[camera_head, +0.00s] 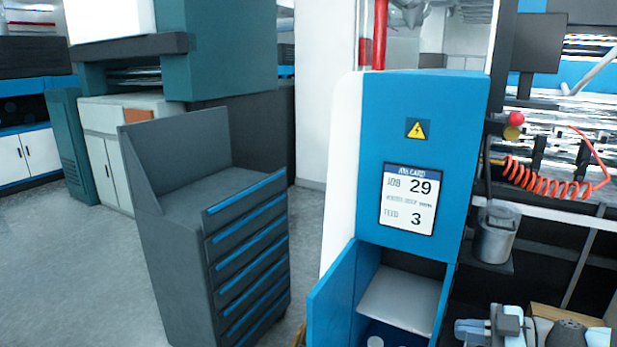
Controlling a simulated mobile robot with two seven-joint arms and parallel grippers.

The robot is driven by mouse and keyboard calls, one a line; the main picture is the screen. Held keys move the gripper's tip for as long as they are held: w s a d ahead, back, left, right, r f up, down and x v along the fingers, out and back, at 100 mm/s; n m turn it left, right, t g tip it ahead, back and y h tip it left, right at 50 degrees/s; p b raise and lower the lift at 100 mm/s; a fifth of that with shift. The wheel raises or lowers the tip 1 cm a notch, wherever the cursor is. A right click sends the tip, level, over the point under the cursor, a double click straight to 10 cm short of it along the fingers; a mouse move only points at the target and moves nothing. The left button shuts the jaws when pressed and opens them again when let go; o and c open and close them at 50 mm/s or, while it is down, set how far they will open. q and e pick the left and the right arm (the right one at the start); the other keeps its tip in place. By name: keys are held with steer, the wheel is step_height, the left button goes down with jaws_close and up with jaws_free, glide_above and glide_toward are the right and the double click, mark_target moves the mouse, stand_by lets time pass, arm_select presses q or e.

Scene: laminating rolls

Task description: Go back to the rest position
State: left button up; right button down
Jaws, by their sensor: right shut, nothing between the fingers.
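My right gripper (468,329) shows at the lower right edge, partly cut off by the bottom of the picture. My left gripper is not in view.
A job card (408,199) reading job 29, feed 3 is on the cabinet front, above an open compartment with a grey shelf (398,299). A dark drawer cabinet (180,225) stands left of it. A metal pot (494,235) stands at the right. Grey floor (80,270) is clear at the left.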

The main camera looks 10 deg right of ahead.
steer(key=s+a+f+m+h+p, duration=0.2)
steer(key=s+a+f+m+h, duration=0.2)
steer(key=s+a+f, duration=0.4)
steer(key=s+a+f+m+t+h+p, duration=0.1)
steer(key=s+a+f+m+h+p, duration=0.2)
steer(key=a+f, duration=0.7)
steer(key=s+f+m+h, duration=0.2)
steer(key=s+f+m, duration=0.2)
steer(key=s+f, duration=0.1)
steer(key=shift+s+a+f, duration=0.15)
